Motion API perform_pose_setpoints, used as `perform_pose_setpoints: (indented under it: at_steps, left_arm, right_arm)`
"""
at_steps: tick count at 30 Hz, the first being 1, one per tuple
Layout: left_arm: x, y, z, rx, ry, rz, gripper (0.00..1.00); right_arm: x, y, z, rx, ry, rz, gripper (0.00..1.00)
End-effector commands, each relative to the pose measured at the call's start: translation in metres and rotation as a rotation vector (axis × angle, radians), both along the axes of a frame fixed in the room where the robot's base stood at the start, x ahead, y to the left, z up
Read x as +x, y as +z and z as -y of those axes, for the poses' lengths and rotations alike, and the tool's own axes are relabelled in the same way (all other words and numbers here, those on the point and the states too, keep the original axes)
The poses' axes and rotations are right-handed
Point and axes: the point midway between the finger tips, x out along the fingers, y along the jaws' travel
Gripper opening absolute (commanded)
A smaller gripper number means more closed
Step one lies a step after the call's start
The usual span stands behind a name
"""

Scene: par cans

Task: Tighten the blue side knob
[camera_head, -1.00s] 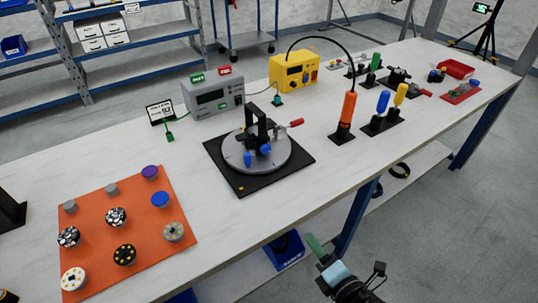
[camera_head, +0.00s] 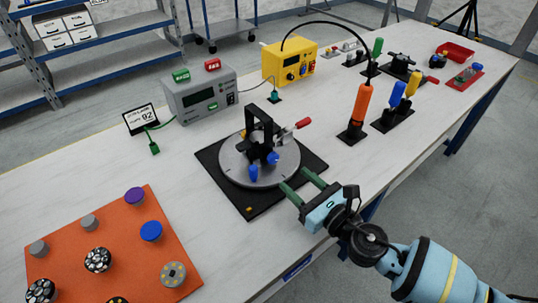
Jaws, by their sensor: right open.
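A round grey fixture plate (camera_head: 236,167) sits on a black square base (camera_head: 249,207) on the table. A black bracket with a red-handled clamp (camera_head: 303,124) stands on it. Two blue knobs show at the plate's near side: one at the front (camera_head: 253,173) and one to its right (camera_head: 272,159). I cannot tell which is the side knob. My right gripper (camera_head: 293,179) is open, its two green fingers pointing at the plate's near right edge. It is empty and apart from both knobs. My left gripper is not in view.
An orange mat (camera_head: 180,262) with several round parts lies at the left. A grey meter (camera_head: 200,98) and a yellow box (camera_head: 289,66) stand behind the fixture. An orange-handled tool (camera_head: 361,105) stands upright to the right. The table between mat and fixture is clear.

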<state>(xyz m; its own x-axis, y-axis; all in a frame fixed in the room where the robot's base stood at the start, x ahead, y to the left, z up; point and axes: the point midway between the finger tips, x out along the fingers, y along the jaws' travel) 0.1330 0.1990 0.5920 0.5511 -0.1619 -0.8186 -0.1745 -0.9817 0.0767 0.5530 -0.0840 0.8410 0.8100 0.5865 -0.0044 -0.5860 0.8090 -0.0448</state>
Motion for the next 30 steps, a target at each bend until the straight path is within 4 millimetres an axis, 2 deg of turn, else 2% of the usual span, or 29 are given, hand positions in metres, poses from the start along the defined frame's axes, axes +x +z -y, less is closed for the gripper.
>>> perform_pose_setpoints:
  at_steps: [8,22,30]
  left_arm:
    - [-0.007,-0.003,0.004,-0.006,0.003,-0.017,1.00]
    - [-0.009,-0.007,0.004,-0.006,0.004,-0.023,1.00]
    - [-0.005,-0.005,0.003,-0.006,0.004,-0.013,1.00]
  right_arm:
    - [0.003,0.001,-0.001,-0.009,0.001,0.009,0.50]
    - [0.052,0.000,-0.037,-0.006,0.001,0.008,0.50]
    - [0.064,0.001,-0.046,-0.005,0.001,0.006,0.50]
